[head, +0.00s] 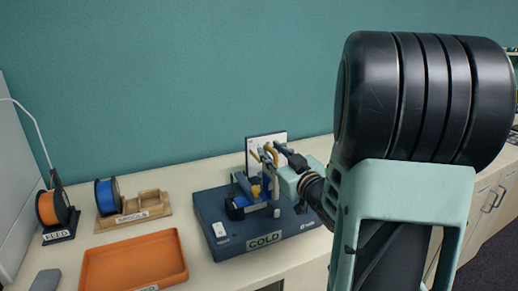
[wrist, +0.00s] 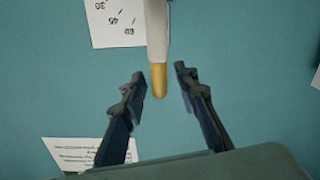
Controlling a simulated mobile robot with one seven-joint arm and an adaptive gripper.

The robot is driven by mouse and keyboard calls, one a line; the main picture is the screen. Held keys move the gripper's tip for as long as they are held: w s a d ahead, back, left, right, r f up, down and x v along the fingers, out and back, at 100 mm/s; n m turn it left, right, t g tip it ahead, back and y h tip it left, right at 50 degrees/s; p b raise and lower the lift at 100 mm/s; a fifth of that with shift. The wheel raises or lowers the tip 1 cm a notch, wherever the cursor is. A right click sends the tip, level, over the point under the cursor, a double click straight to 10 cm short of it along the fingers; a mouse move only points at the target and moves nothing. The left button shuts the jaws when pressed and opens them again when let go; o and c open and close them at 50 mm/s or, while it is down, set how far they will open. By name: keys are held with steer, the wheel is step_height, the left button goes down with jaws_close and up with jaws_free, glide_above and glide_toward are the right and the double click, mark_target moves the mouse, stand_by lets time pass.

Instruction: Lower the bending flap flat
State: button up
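The bending device stands on a dark blue base (head: 215,212) with a label on its front edge. Its upright blue and grey parts are partly hidden behind my gripper, so I cannot make out the flap's exact angle. My gripper (head: 265,158) reaches in from the right at the device's top. In the wrist view my gripper (wrist: 160,86) is open, its two dark fingers on either side of a pale rod with a yellow tip (wrist: 160,83). Gaps show between the rod and both fingers.
A white card with angle marks (wrist: 112,20) shows behind the rod. An orange tray (head: 135,262), a blue spool (head: 107,196) on a wooden holder, and an orange spool (head: 53,207) stand to the left. A teal wall rises behind the pale counter.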

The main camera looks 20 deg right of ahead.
steer(key=shift+w, duration=0.7)
jaws_close()
